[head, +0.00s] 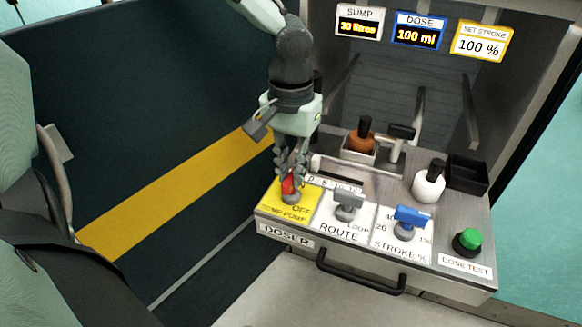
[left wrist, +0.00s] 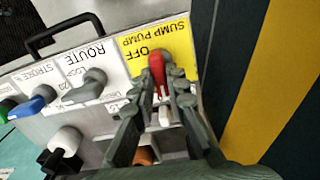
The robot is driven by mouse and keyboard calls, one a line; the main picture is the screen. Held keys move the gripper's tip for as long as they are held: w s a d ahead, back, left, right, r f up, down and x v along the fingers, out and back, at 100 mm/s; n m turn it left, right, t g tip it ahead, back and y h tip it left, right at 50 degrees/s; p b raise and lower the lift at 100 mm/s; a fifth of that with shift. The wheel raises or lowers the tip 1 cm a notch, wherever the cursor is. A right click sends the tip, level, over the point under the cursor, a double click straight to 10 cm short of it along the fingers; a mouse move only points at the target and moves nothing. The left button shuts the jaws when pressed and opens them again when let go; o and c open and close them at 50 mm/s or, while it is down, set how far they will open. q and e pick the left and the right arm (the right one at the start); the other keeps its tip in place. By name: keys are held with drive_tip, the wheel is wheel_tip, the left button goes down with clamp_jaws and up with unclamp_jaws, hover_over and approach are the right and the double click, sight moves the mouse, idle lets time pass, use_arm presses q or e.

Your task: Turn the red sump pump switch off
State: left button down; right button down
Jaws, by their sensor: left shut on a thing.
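The red sump pump switch (head: 289,185) stands on the yellow panel (head: 271,203) at the left end of the doser, beside the word OFF. It also shows in the left wrist view (left wrist: 157,71), where its red lever lies between my fingers. My left gripper (head: 291,180) comes down from above and is shut on the red switch; its fingers cover part of the lever. The left wrist view shows the fingers (left wrist: 160,107) on both sides of the lever. Part of the panel's marking is hidden by the fingers. My right gripper is in neither view.
To the right are the grey route switch (head: 348,204), blue stroke switch (head: 411,217) and green dose test button (head: 467,240). Behind stand a white bottle (head: 429,183) and a brown bottle (head: 361,138). A black handle (head: 360,283) juts from the front. Displays hang above.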

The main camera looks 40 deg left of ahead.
use_arm(q)
drive_tip(key=m+p, duration=0.2)
drive_tip(key=m, duration=0.3)
drive_tip(key=shift+r+m, duration=0.1)
drive_tip(key=shift+m, duration=1.5)
drive_tip(key=m, duration=0.2)
drive_tip(key=shift+m, duration=0.4)
drive_tip(key=m, duration=0.6)
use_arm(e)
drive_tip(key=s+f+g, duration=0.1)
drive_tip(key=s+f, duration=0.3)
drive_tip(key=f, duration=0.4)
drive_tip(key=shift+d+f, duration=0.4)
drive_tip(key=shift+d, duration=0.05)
use_arm(q)
drive_tip(key=c, duration=1.5)
unclamp_jaws()
drive_tip(key=shift+c, duration=0.2)
